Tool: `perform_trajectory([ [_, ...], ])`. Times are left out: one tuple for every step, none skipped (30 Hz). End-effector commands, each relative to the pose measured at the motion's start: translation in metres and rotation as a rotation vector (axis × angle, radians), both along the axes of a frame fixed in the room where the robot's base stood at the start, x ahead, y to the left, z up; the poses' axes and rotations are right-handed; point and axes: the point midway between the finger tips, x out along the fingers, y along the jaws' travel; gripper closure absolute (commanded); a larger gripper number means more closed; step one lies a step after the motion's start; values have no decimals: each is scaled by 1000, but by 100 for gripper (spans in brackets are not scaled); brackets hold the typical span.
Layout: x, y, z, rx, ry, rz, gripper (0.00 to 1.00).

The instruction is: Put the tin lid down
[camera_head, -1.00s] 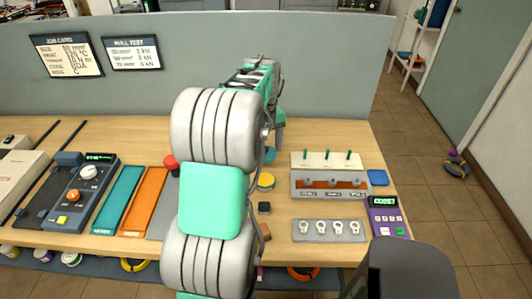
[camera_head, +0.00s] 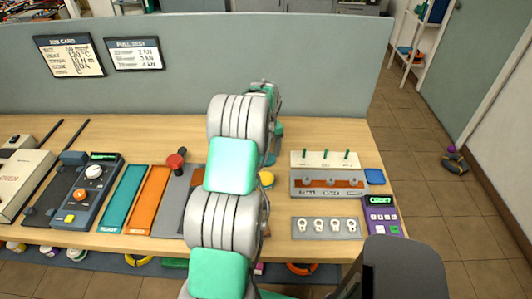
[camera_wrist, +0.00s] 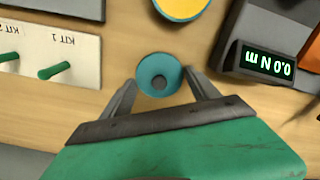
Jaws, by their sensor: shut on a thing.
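The tin lid (camera_wrist: 159,75) is a small teal disc with a dark grey centre. In the wrist view it sits between the two fingertips of my gripper (camera_wrist: 160,80), which is shut on its sides. A round tin (camera_wrist: 181,5) with a yellow top and teal rim stands just beyond the lid, cut by the top edge of the picture. In the head view its yellow top (camera_head: 267,179) shows beside my arm. My arm hides the fingertips and the lid there. I cannot tell how high the lid is above the wooden table.
A white KIT rack (camera_wrist: 50,45) with green pegs lies left of the lid in the wrist view. A dark meter with a green display (camera_wrist: 266,62) stands on the right. Bare wood (camera_wrist: 110,18) lies between them. A grey tray with ring pieces (camera_head: 325,228) is near the front edge.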

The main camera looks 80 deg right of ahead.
Motion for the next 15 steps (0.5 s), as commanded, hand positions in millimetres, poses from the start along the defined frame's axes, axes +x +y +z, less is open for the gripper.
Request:
perform_trajectory([
  [0, 0, -1, 0, 0, 0, 28],
  [0, 0, -1, 0, 0, 0, 26],
  [0, 0, -1, 0, 0, 0, 23],
  [0, 0, -1, 0, 0, 0, 20],
  [0, 0, -1, 0, 0, 0, 18],
  [0, 0, -1, 0, 0, 0, 15],
  [0, 0, -1, 0, 0, 0, 12],
  [0, 0, 0, 0, 0, 0, 10],
  [0, 0, 0, 0, 0, 0, 8],
  [0, 0, 0, 0, 0, 0, 8],
  [0, 0, 0, 0, 0, 0, 8],
  [0, 0, 0, 0, 0, 0, 8],
  [0, 0, 0, 0, 0, 0, 8],
  [0, 0, 0, 0, 0, 0, 8],
  [0, 0, 0, 0, 0, 0, 8],
])
